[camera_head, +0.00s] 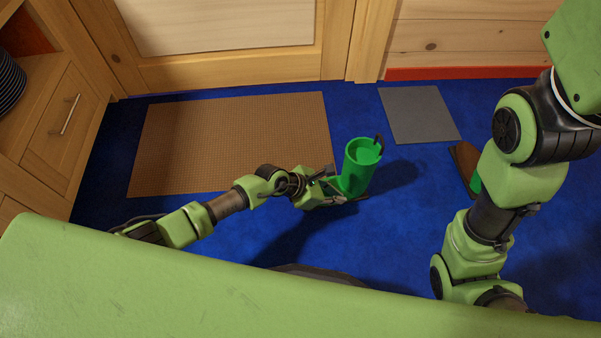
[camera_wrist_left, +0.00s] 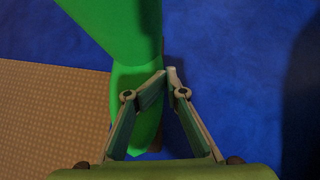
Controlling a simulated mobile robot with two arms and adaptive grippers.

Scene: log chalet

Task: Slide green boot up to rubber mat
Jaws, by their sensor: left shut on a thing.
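The green boot (camera_head: 360,168) stands upright on the blue floor, close to the right front corner of a large brown textured mat (camera_head: 235,140). A smaller plain grey mat (camera_head: 420,114), which looks like the rubber mat, lies behind it to the right, with blue floor between. My left gripper (camera_head: 333,188) is low at the boot's foot, on the left side. In the left wrist view the fingertips (camera_wrist_left: 166,74) nearly meet over the green boot (camera_wrist_left: 135,85), shut on a thin part of it; the exact grip is unclear. My right gripper is out of view.
Another green item with a brown part (camera_head: 465,160) is half hidden behind my right arm. A wooden drawer cabinet (camera_head: 55,125) stands at left. A door (camera_head: 225,65) and log wall with red skirting (camera_head: 460,73) close off the back. Blue floor lies clear between boot and grey mat.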

